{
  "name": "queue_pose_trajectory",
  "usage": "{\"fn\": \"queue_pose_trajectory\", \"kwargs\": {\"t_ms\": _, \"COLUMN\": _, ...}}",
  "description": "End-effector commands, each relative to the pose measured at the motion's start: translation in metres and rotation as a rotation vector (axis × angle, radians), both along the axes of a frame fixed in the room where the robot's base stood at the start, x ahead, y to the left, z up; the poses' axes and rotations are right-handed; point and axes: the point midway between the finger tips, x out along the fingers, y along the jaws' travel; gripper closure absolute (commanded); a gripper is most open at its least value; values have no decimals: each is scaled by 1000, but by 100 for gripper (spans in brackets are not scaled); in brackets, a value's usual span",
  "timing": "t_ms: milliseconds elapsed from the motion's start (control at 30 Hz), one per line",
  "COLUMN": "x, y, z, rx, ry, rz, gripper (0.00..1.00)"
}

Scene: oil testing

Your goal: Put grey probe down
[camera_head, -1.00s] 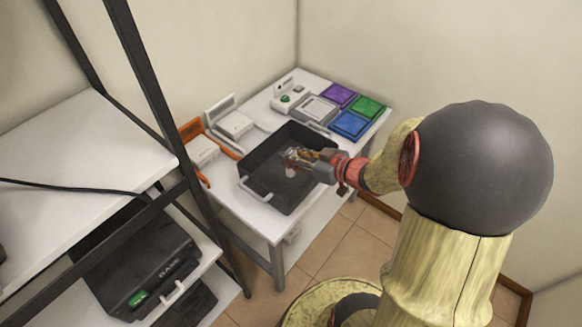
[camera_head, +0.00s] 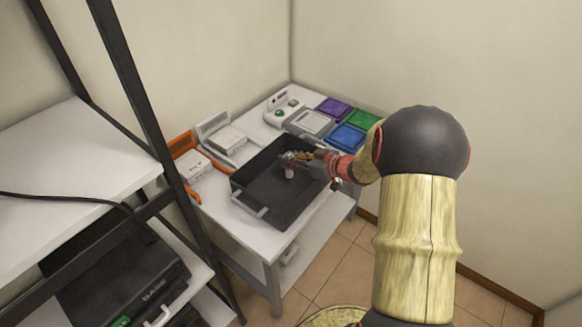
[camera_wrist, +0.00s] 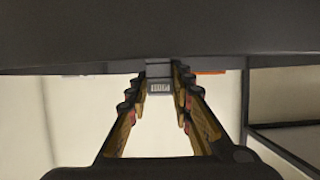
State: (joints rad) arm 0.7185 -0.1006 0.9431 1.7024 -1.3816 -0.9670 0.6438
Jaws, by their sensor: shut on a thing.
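My gripper (camera_head: 293,158) is over the black tray (camera_head: 287,216) on the white table, reaching in from the right. Its fingers are shut on the grey probe, a small grey piece (camera_wrist: 159,80) between the fingertips in the wrist view. In the head view a small pale piece (camera_head: 289,172) shows just under the fingertips. Most of the probe is hidden by the fingers, and I cannot tell whether it touches the tray floor.
An orange holder (camera_head: 183,145) and a white-grey holder (camera_head: 214,125), each with a white device, stand left of the tray. A green-button device (camera_head: 282,110) and purple (camera_head: 333,106), green (camera_head: 362,119) and blue (camera_head: 345,138) squares lie behind. A black-framed shelf (camera_head: 130,75) stands left.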

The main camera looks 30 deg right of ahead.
Motion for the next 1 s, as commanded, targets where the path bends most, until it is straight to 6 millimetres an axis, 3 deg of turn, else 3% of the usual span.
{"fn": "queue_pose_trajectory", "kwargs": {"t_ms": 167, "x": -1, "y": 1, "z": -27, "rx": 1, "ry": 0, "rz": 0, "gripper": 100}}
{"fn": "queue_pose_trajectory", "kwargs": {"t_ms": 600, "x": -1, "y": 1, "z": -30, "rx": 2, "ry": 1, "rz": -1, "gripper": 100}}
{"fn": "queue_pose_trajectory", "kwargs": {"t_ms": 633, "x": -1, "y": 1, "z": -30, "rx": 1, "ry": 0, "rz": 0, "gripper": 76}}
{"fn": "queue_pose_trajectory", "kwargs": {"t_ms": 900, "x": -1, "y": 1, "z": -30, "rx": 1, "ry": 0, "rz": 0, "gripper": 61}}
{"fn": "queue_pose_trajectory", "kwargs": {"t_ms": 1000, "x": -1, "y": 1, "z": -30, "rx": 1, "ry": 0, "rz": 0, "gripper": 60}}
